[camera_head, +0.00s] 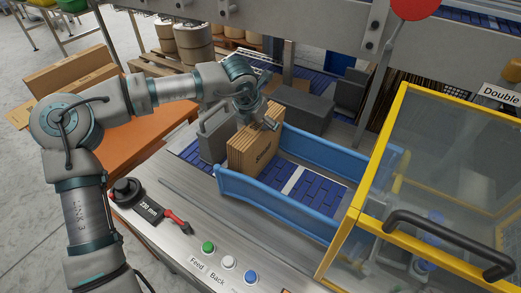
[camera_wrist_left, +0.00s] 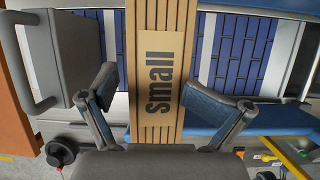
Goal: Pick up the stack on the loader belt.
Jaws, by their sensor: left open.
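The stack of flat brown cardboard (camera_head: 252,154), marked "small", stands upright on the blue loader belt (camera_head: 322,192), between blue side guides. In the left wrist view the stack (camera_wrist_left: 160,50) runs down the middle, its lettering facing the camera. My left gripper (camera_head: 265,118) is at the top of the stack in the head view. In the wrist view its two fingers (camera_wrist_left: 170,98) are spread, one on each side of the stack, with gaps visible. The stack's lower end is hidden behind the gripper body there. My right gripper is not in view.
A grey block with a handle (camera_head: 215,134) stands just left of the stack. Blue guide walls (camera_head: 275,205) flank the belt. A yellow-framed clear guard (camera_head: 440,170) closes off the right.

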